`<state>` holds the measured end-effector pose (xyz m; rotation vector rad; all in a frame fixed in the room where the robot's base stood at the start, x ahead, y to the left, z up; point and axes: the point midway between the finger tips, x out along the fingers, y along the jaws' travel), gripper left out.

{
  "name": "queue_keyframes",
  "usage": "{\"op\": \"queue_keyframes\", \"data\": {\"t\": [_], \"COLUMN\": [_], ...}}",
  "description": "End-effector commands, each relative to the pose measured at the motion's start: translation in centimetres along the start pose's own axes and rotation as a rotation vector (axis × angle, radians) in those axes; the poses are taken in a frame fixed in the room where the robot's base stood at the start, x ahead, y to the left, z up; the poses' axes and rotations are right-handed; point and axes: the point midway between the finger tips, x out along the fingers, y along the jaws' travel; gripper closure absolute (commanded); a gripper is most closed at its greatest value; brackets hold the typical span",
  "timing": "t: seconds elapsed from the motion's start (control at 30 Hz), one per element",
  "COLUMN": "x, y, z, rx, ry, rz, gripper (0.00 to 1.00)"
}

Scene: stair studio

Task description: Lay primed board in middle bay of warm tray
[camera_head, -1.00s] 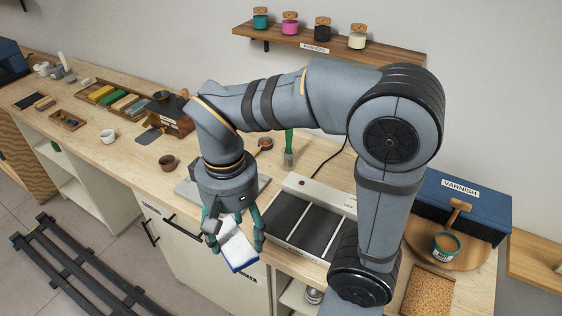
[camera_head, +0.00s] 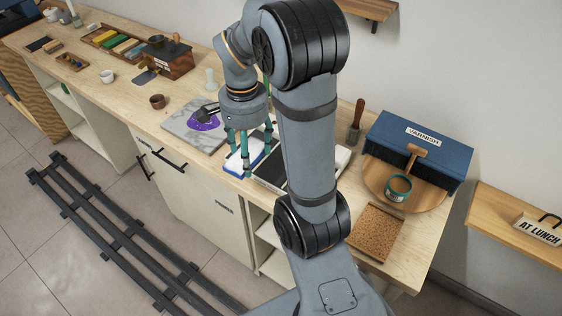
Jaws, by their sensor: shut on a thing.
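My gripper (camera_head: 250,157) points down at the left end of the warm tray and is shut on the primed board. The board (camera_head: 259,151) is white with a blue edge, and my fingers cover part of it. The warm tray (camera_head: 342,158) has dark bays and a white rim. My own arm hides its middle and much of its right side. A dark bay (camera_head: 271,174) shows just right of the board. I cannot tell whether the board touches the tray or which bay lies under it.
A grey slab (camera_head: 180,131) with a purple patch lies left of the tray. To the right are a brush (camera_head: 355,122), a blue varnish box (camera_head: 420,140), a round wooden board (camera_head: 428,195) with an open tin (camera_head: 397,190), and a cork-like mat (camera_head: 376,233). The bench's front edge is close.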

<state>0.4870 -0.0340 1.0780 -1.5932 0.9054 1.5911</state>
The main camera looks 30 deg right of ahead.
Motion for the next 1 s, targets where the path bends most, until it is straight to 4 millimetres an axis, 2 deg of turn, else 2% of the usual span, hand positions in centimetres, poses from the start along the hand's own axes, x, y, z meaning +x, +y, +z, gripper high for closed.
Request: {"op": "queue_keyframes", "data": {"t": [0.17,0.27,0.5,0.63,0.87,1.0], "x": [0.6,1.6,4.9,6.2,7.7,9.7], "y": [0.2,0.8,2.3,2.8,3.1,3.2], "z": [-1.1,-2.8,-8.2,-10.3,-11.5,-11.4], "rx": [0.052,0.059,0.057,0.053,0.051,0.050], "ry": [-0.001,-0.004,-0.005,-0.003,-0.003,-0.005], "rz": [0.003,0.005,0.005,0.003,0.002,0.005], "gripper": [0.64,0.64,0.64,0.64,0.64,0.64]}}
